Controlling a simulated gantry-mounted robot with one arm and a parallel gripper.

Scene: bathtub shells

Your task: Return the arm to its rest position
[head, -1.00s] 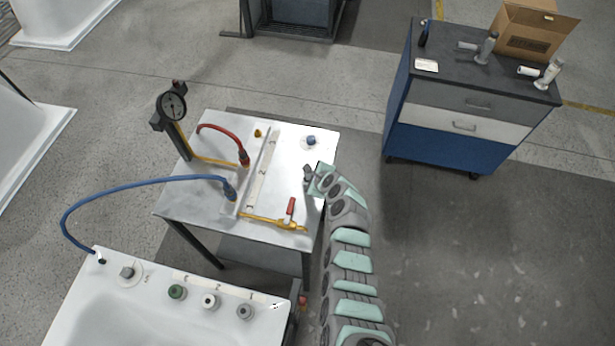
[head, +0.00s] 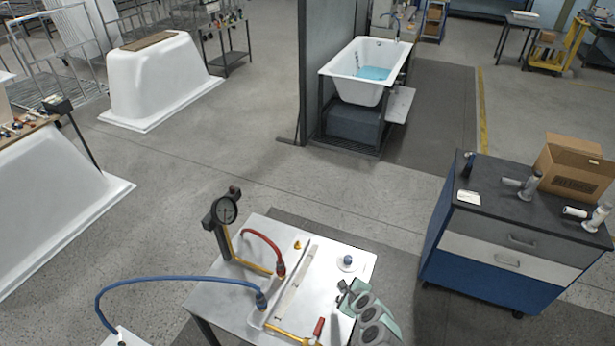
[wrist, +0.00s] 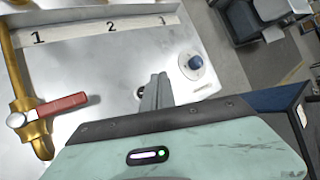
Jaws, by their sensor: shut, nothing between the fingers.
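My gripper (head: 342,290) is over the right part of the metal-topped table (head: 215,299), near its edge and just in front of the blue knob on a white disc (head: 347,261). In the wrist view the grey fingers (wrist: 156,92) are shut together with nothing between them. The knob (wrist: 195,63) is up and right of the fingertips there, apart from them. My mint-and-grey arm (head: 375,320) comes up from the bottom edge; most of it is out of view.
The table carries a gauge (head: 226,211), a red hose (head: 265,240), a blue hose (head: 170,280) and a yellow pipe with a red-handled valve (head: 319,327). A blue cabinet (head: 490,275) with a cardboard box (head: 575,170) stands right. Open floor lies behind the table.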

